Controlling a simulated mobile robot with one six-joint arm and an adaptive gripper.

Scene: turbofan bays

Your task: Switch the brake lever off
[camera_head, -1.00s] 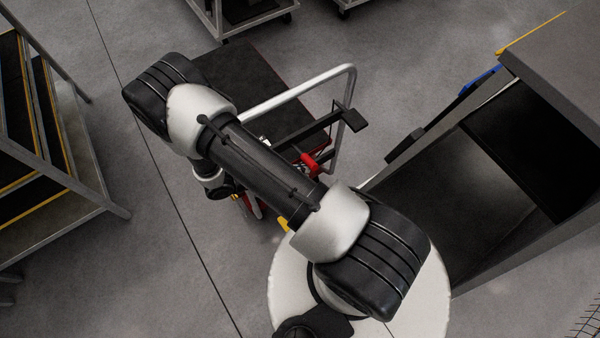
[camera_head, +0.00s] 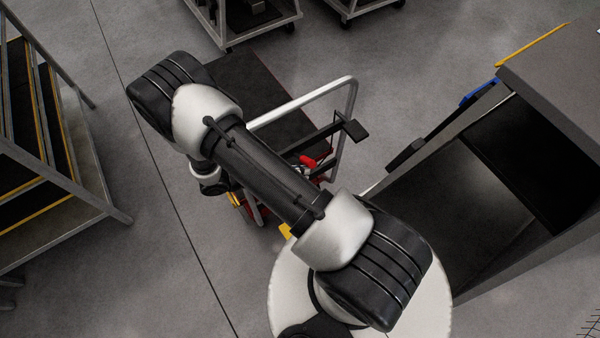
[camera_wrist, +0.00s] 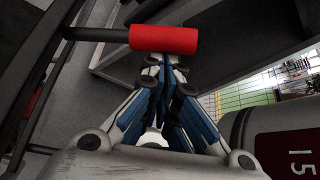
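The brake lever shows as a red cylindrical grip (camera_wrist: 164,39) on a dark rod in the wrist view. The red grip also shows in the head view (camera_head: 308,161), beside the cart's white tubular handle (camera_head: 348,100). My gripper (camera_wrist: 165,62) has its blue-and-white fingers drawn together, with their tips right at the lower edge of the red grip. I cannot tell whether they touch it. The fingers are not around the grip. In the head view my arm hides the gripper and part of the lever.
The cart's dark platform (camera_head: 262,95) lies behind my arm. A grey cabinet (camera_head: 560,85) stands close on the right, and metal steps (camera_head: 60,200) stand on the left. Wheeled racks (camera_head: 250,20) are at the back.

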